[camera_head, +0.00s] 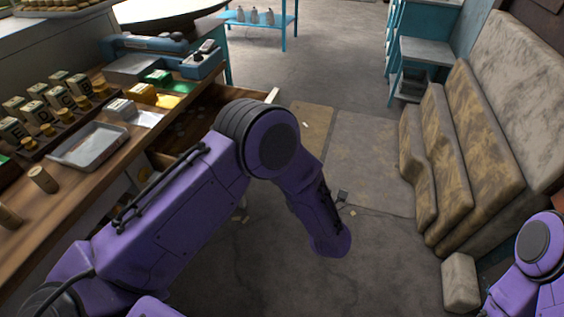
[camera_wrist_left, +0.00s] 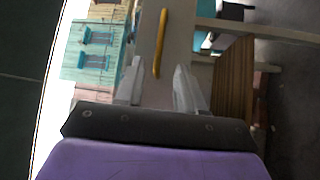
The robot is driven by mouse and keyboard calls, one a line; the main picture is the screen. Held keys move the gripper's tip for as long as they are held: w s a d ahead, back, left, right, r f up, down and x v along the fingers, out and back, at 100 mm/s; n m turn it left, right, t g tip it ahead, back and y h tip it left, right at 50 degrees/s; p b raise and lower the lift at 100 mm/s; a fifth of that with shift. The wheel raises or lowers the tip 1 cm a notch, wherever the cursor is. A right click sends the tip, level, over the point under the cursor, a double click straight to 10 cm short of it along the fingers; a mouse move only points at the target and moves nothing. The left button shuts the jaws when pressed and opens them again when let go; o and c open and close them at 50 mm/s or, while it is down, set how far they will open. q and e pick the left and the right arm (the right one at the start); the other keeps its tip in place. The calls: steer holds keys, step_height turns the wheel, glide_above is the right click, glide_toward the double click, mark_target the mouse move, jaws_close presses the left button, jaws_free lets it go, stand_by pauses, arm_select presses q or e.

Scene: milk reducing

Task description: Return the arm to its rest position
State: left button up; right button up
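My left arm (camera_head: 180,210) is purple and reaches in from the lower left of the head view. It bends at a raised elbow, and its forearm (camera_head: 318,205) points down over the floor. The left gripper is hidden in the head view. In the left wrist view the left gripper (camera_wrist_left: 158,82) has its two pale fingers apart, with nothing visibly held between them. My right arm (camera_head: 535,265) shows only at the lower right corner of the head view; its gripper is out of frame.
A wooden counter (camera_head: 60,210) with a metal tray (camera_head: 88,146) and several small blocks runs along the left, with an open drawer (camera_head: 200,125) near the elbow. A worn couch (camera_head: 470,140) stands right. Floor between is mostly clear. A yellow handle (camera_wrist_left: 160,42) shows beyond the left fingers.

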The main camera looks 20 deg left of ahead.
arm_select(q)
steer(key=shift+s+d, duration=0.15)
steer(key=shift+s, duration=0.05)
stand_by(0.3)
step_height(320, 180, down, 5)
steer(key=w+d+m+t+h, duration=0.2)
steer(key=m+t+h, duration=0.1)
steer(key=m+h, duration=0.5)
steer(key=s+a+f+m+g+h, duration=0.4)
steer(key=s+f+m, duration=0.5)
steer(key=f, duration=0.2)
steer(key=s+a+f+m+g, duration=0.1)
steer(key=s+a+f+g, duration=0.1)
steer(key=s, duration=0.5)
steer(key=s+a+f+m+g, duration=0.1)
steer(key=s+a+f+g, duration=0.2)
steer(key=s+a, duration=0.2)
steer(key=s+a+f+g, duration=0.2)
steer(key=s+a+g, duration=0.1)
steer(key=s, duration=0.7)
steer(key=shift+s+a+f+m, duration=0.2)
steer(key=shift+a+f+m, duration=0.1)
steer(key=shift+a+m, duration=0.1)
